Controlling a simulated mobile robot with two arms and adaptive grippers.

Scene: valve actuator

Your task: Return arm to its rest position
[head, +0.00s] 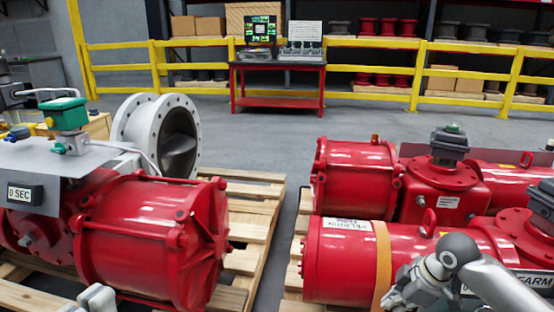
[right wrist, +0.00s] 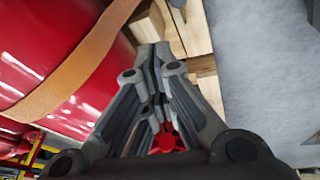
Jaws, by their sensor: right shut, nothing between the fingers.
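My right arm comes in from the lower right in the head view. Its gripper (head: 400,295) is low in front of the near right red actuator (head: 340,262), by its tan strap (head: 382,262). In the right wrist view the gripper (right wrist: 154,58) has its fingertips together with nothing between them. The red actuator body (right wrist: 50,50) and tan strap (right wrist: 85,65) lie to its left there. At the bottom left of the head view a grey piece (head: 95,298) of my left arm or gripper shows; its fingers cannot be made out.
A large red actuator (head: 150,235) rests on a wooden pallet (head: 245,225) at left, with a grey flanged valve (head: 160,130) behind. More red actuators (head: 355,180) stand at right. A yellow railing (head: 390,95) and red table (head: 278,102) are farther back. Grey floor (head: 290,150) between is clear.

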